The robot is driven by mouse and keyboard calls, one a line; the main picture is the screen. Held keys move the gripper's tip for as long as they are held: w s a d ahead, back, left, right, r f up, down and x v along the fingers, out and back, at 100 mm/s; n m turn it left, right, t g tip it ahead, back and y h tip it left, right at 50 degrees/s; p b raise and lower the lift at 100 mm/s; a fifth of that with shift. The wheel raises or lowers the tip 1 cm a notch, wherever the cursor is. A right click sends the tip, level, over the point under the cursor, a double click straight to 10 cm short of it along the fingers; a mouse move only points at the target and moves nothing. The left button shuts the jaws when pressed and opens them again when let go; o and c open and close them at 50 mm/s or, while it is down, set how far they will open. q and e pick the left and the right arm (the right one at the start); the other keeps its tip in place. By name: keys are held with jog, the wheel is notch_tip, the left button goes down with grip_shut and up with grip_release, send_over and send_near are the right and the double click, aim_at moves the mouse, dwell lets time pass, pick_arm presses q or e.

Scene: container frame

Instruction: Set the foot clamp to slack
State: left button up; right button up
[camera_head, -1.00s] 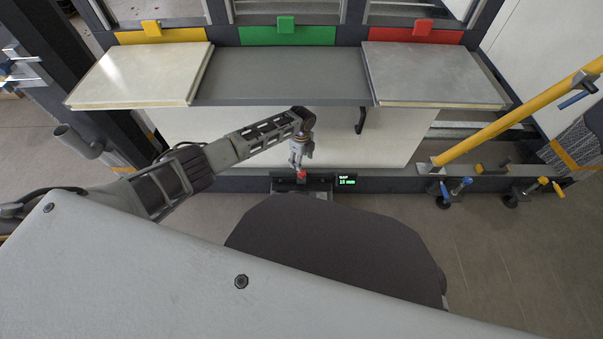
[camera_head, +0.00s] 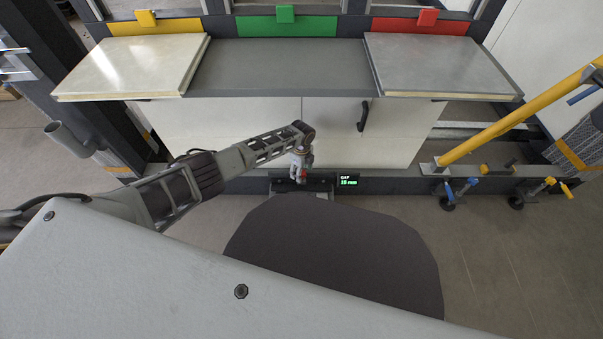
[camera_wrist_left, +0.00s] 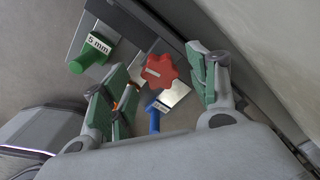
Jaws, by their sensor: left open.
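The foot clamp (camera_head: 318,186) is a dark unit low on the frame's front beam. Its red star knob (camera_wrist_left: 160,71) sits on a metal plate in the left wrist view; a speck of red (camera_head: 303,174) shows in the head view. My left gripper (camera_head: 301,166) points down at the knob. In the left wrist view its green-padded fingers (camera_wrist_left: 158,66) are open, one on each side of the knob; whether they touch it I cannot tell. A small display (camera_head: 347,182) reads GAP with a green number in mm. My right gripper is not in view.
A green handle (camera_wrist_left: 90,54) labelled 5 mm and a blue handle (camera_wrist_left: 154,119) flank the knob. A yellow bar (camera_head: 520,112) and blue and yellow clamps stand at the right. Panels and a grey shelf (camera_head: 280,68) lie above. The floor at the right is clear.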

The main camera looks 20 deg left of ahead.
pick_arm(q)
jog(key=shift+f, duration=0.4)
jog(key=c, duration=1)
